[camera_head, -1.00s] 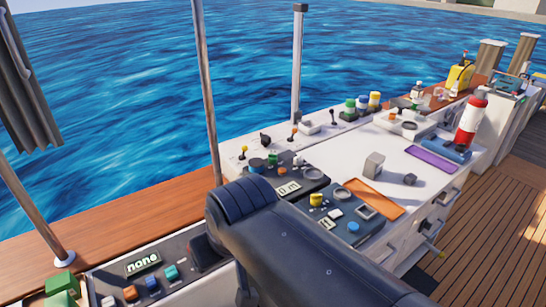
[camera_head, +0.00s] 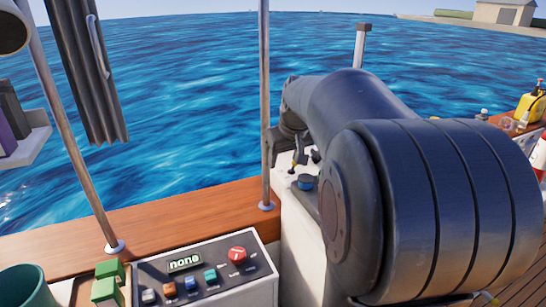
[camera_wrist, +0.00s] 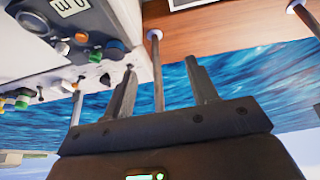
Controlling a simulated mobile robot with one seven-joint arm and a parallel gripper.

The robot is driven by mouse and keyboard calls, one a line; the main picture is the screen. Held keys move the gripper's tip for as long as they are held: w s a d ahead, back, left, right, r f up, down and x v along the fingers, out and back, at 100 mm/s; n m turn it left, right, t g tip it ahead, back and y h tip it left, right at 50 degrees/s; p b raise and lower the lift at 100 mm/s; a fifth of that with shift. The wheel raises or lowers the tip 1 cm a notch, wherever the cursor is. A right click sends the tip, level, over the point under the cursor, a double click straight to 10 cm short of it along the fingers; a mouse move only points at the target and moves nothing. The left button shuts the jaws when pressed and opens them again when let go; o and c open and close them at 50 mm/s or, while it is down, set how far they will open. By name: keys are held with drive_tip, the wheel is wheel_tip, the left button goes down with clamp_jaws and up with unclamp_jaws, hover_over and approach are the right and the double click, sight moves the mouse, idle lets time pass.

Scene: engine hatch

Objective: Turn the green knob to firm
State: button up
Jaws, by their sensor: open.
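My gripper (camera_wrist: 160,70) is open in the wrist view, its two dark fingers apart with nothing between them. Behind the fingers are a metal post, water and the wooden rail. The wrist view is upside down. A small green knob-like part (camera_wrist: 95,56) sits on the console beside a blue round knob (camera_wrist: 113,49), left of my fingers and apart from them. More green parts (camera_wrist: 22,103) show at the far left. I cannot tell which is the task's green knob, and no "firm" label is readable. In the head view my arm hides most of the console.
A panel (camera_head: 215,262) reading "none" has several coloured buttons and a red knob (camera_head: 237,254). Green blocks (camera_head: 107,285) stand left of it. Metal posts (camera_head: 264,110) rise from the wooden rail (camera_head: 180,217). A yellow container (camera_head: 530,103) stands at far right.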

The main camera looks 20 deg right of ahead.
drive_tip(key=w+d+f, duration=0.4)
drive_tip(key=d, duration=0.4)
drive_tip(key=w+d+f, duration=0.4)
drive_tip(key=d, duration=0.4)
drive_tip(key=w+d+f, duration=0.4)
drive_tip(key=d, duration=0.4)
drive_tip(key=x, duration=0.9)
drive_tip(key=shift+s+a+f, duration=0.1)
drive_tip(key=shift+f, duration=0.25)
drive_tip(key=shift+c, duration=0.2)
drive_tip(key=c, duration=0.9)
